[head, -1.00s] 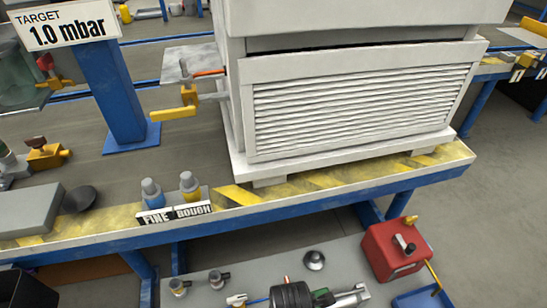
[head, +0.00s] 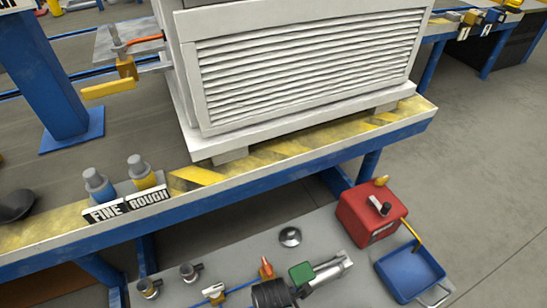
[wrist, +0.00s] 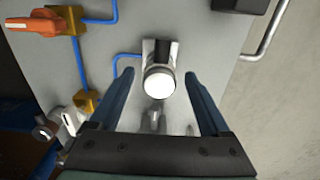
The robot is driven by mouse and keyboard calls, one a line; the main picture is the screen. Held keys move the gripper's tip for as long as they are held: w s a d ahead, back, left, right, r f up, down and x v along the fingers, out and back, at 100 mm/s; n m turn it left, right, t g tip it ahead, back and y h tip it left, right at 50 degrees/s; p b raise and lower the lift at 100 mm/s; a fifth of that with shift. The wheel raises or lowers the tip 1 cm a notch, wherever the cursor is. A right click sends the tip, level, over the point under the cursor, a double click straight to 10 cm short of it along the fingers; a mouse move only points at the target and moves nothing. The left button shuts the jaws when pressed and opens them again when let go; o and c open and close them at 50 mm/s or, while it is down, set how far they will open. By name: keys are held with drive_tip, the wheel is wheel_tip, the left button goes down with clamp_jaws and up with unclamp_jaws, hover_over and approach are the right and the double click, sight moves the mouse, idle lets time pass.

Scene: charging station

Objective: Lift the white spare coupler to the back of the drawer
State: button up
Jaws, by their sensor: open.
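My gripper (wrist: 158,73) is open in the wrist view, its two blue fingers standing either side of a metal fitting. The fitting has a bright white round end (wrist: 160,84) and a dark part behind it. It lies between the fingers with a visible gap on both sides. I cannot tell for sure whether it is the white spare coupler, or how far below the fingertips it sits. I make out no drawer clearly in either view. My gripper is not clearly seen in the head view.
Wrist view: an orange-handled valve (wrist: 45,27), blue tubing and a white-handled valve (wrist: 68,120) lie left on the grey panel. Head view: a red can (head: 370,213) and blue tray (head: 411,272) are right on the low grey surface; a white louvred cabinet (head: 310,70) stands on the bench.

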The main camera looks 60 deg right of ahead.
drive_tip(key=f+b, duration=0.1)
drive_tip(key=f, duration=0.1)
drive_tip(key=f+b, duration=0.1)
drive_tip(key=f, duration=0.1)
drive_tip(key=shift+s+d+b, duration=0.1)
drive_tip(key=shift+d+b, duration=0.1)
drive_tip(key=shift+b, duration=0.15)
drive_tip(key=shift+r, duration=0.1)
clamp_jaws()
